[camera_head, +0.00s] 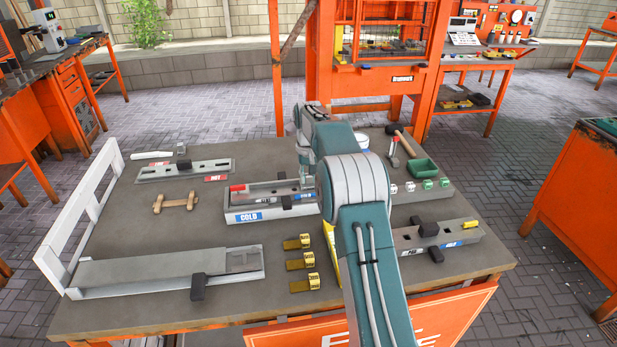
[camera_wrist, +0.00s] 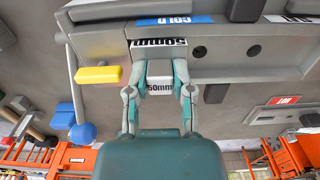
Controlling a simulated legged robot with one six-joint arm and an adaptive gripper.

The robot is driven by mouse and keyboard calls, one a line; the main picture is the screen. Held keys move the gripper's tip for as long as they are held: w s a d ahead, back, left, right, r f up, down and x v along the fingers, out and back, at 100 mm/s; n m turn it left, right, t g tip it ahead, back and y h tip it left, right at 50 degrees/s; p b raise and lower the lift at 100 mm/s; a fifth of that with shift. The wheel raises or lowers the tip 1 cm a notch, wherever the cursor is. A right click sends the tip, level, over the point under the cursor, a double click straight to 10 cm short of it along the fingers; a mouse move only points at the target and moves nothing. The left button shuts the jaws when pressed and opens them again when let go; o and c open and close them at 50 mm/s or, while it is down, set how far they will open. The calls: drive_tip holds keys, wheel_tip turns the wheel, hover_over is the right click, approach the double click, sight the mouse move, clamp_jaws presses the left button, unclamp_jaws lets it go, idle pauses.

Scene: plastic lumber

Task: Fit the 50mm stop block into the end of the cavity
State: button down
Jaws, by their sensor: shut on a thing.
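My gripper (camera_wrist: 160,80) is shut on a pale block marked 50mm, the stop block (camera_wrist: 160,71), in the wrist view. The block is between both fingertips, right beside the long grey mould (camera_wrist: 225,60) with a blue COLD label. A white strip with dark marks (camera_wrist: 158,43) lies on the mould just beyond the block. I cannot tell whether the block touches the mould or enters its cavity. In the head view the COLD mould (camera_head: 240,217) stands mid-table; my arm hides the block and most of its right end.
A yellow block (camera_wrist: 98,74) and a blue-knobbed rod (camera_wrist: 78,95) lie beside the gripper in the wrist view. A plate with a red HOT label (camera_head: 185,170) is at the back left. A second grey mould (camera_head: 437,237) is at the right. Yellow-tagged pieces (camera_head: 300,262) lie in front.

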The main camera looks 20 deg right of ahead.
drive_tip(key=shift+f, duration=0.5)
drive_tip(key=shift+c, duration=2)
unclamp_jaws()
drive_tip(key=o, duration=0.3)
drive_tip(key=shift+o, duration=0.2)
drive_tip(key=shift+a, duration=0.1)
drive_tip(key=shift+r, duration=3.5)
